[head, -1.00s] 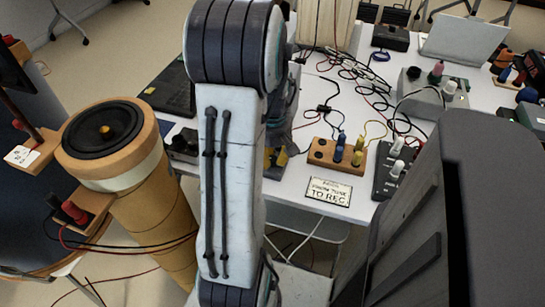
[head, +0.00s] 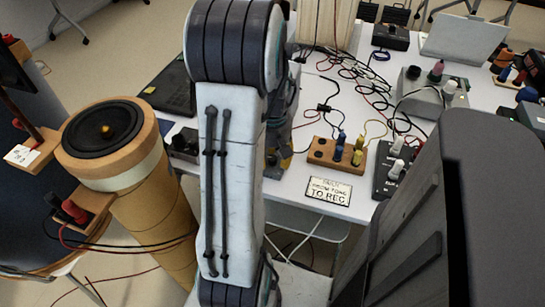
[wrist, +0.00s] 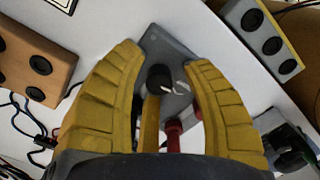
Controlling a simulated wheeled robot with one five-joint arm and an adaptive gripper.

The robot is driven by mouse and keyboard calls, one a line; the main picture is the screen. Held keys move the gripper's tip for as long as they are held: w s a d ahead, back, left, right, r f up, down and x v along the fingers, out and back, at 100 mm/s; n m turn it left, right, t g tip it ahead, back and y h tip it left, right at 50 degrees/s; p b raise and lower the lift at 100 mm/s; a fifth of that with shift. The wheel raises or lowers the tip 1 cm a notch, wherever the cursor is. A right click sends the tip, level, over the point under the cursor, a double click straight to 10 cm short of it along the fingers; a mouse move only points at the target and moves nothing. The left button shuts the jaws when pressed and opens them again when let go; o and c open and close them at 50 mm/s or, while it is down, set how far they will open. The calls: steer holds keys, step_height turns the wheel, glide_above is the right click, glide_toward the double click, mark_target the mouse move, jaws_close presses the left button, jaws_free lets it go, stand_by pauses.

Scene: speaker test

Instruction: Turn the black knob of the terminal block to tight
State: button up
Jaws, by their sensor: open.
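In the wrist view a grey terminal block (wrist: 177,60) lies below my gripper (wrist: 165,65). My gripper is open and holds nothing. A red post (wrist: 172,135) stands behind the knob, partly hidden by my gripper.
A wooden block (head: 335,152) with blue and yellow plugs and a sign card (head: 329,190) lie right of my gripper. Loose cables (head: 345,95) lie behind. A speaker (head: 104,130) on a tan column stands left. A black box with light knobs (head: 393,170) is farther right.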

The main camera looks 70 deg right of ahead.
steer(key=shift+d+r+n, duration=0.1)
steer(key=shift+d+n, duration=0.05)
steer(key=shift+n, duration=0.25)
